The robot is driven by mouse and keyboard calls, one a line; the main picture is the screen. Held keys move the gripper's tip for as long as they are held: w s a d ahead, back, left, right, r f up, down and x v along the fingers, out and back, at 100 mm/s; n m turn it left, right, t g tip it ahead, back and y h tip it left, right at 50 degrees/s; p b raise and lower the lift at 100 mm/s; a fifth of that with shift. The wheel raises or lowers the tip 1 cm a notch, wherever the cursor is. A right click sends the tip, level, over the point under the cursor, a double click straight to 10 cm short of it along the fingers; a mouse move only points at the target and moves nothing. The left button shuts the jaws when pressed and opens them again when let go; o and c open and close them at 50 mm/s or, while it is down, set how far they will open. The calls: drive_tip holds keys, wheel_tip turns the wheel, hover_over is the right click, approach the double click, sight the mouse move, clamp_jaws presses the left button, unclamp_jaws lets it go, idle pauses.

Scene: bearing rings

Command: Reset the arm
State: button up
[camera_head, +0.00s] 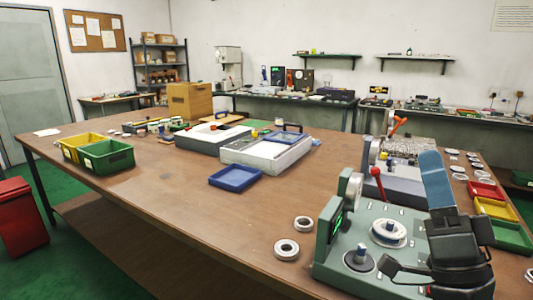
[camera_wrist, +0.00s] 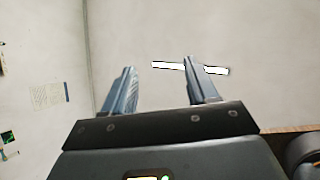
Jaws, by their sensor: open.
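My gripper (camera_wrist: 160,85) shows in the wrist view with its two blue-grey fingers spread well apart and nothing between them. It points towards bare pale walls, with a bright light strip (camera_wrist: 218,70) beyond the fingers. In the head view my gripper (camera_head: 437,180) is at the lower right, with a blue-grey part standing upright above its dark body. It appears in front of the right part of the green bearing machine (camera_head: 335,245) and hides some of it. I cannot tell the gap between them.
Metal rings (camera_head: 287,249) lie left of the machine. A second machine (camera_head: 385,185) stands behind it. Red, yellow and green trays (camera_head: 513,237) are at the right. A blue tray (camera_head: 235,178) lies mid-table. The brown table (camera_head: 180,210) is clear at its front left.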

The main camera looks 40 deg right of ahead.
drive_tip(key=s+a+f+n+g+y, duration=0.1)
drive_tip(key=a+f+n+g+y, duration=0.1)
drive_tip(key=a+f+n+y, duration=0.6)
drive_tip(key=s+a+f+n+g+y+p, duration=0.2)
drive_tip(key=s+a+f+n+g+y, duration=0.2)
drive_tip(key=s+a+f, duration=0.8)
drive_tip(key=s+f+n+g, duration=0.1)
drive_tip(key=s+n+g, duration=0.1)
drive_tip(key=s+g, duration=0.2)
drive_tip(key=shift+f+g+y, duration=0.3)
drive_tip(key=shift+f+y, duration=0.05)
drive_tip(key=shift+y, duration=0.05)
